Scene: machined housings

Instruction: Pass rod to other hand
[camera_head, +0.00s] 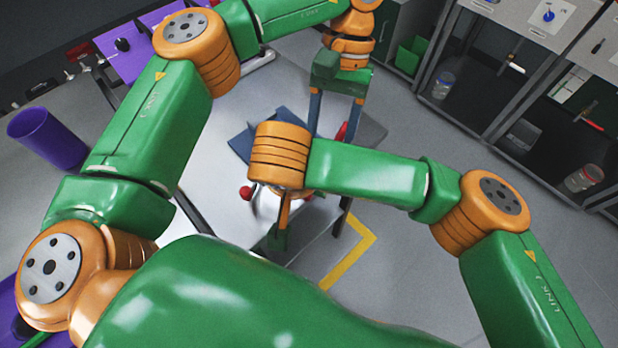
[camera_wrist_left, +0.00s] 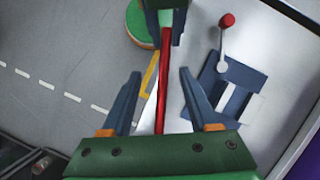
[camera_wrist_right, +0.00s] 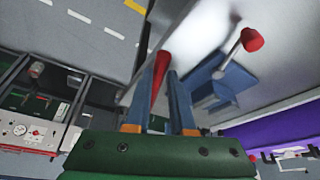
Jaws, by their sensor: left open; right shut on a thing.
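The red rod (camera_wrist_left: 163,85) is thin and straight. In the left wrist view it runs from my right gripper (camera_wrist_left: 165,18) down between the spread fingers of my left gripper (camera_wrist_left: 160,75), with a gap on each side. In the right wrist view the rod (camera_wrist_right: 159,72) lies between the closed fingers of my right gripper (camera_wrist_right: 165,85). My right arm hides much of the rod there.
A blue fixture (camera_wrist_left: 225,88) lies on the pale table, with a red-knobbed lever (camera_wrist_left: 227,22) beside it. A purple cup (camera_head: 47,138) is at the left. Shelving (camera_head: 520,75) stands at the back right. Grey floor (camera_head: 450,290) with a yellow line (camera_head: 350,255) is open beside the table.

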